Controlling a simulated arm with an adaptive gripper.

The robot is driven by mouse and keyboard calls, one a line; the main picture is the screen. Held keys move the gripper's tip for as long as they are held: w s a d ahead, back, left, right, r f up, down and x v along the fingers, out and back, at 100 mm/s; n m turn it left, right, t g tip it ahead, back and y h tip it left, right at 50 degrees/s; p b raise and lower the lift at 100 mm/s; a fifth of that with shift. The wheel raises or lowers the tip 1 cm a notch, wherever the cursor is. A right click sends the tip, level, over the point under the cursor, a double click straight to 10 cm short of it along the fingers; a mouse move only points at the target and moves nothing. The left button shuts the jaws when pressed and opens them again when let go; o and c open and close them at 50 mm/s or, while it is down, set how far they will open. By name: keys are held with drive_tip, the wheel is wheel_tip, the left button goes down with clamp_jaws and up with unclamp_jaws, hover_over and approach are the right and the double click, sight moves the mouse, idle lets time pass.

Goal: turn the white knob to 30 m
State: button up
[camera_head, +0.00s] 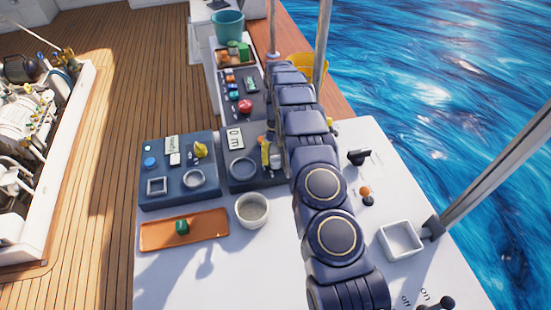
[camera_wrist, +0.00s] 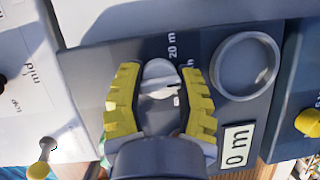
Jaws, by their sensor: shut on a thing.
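The white knob (camera_wrist: 158,74) is on a dark panel (camera_wrist: 285,32) in the wrist view, with a raised bar across its face. My gripper (camera_wrist: 160,70) has yellow-padded fingers on either side of it and is shut on it. A "20 m" label (camera_wrist: 172,46) shows beyond the knob, and another label beside the right finger is partly hidden. A display plate (camera_wrist: 237,146) reads "0 m"; it also shows in the head view (camera_head: 234,138). In the head view my gripper (camera_head: 270,158) is at the panel, and my arm covers much of that area.
A round grey ring (camera_wrist: 246,66) is right of the knob. Left of the arm is another panel with a yellow knob (camera_head: 200,150). A white bowl (camera_head: 252,210) and an orange tray (camera_head: 160,236) stand in front. A black lever (camera_head: 358,157) is to the right.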

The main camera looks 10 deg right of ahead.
sight(275, 156)
idle(0.3)
drive_tip(key=o, duration=1.1)
drive_tip(key=shift+r, duration=0.1)
drive_tip(key=v, duration=0.6)
drive_tip(key=shift+w, duration=0.15)
drive_tip(key=shift+w+d+r, duration=0.1)
drive_tip(key=shift+w+r, duration=0.1)
drive_tip(key=shift+r, duration=0.4)
drive_tip(key=shift+r, duration=0.1)
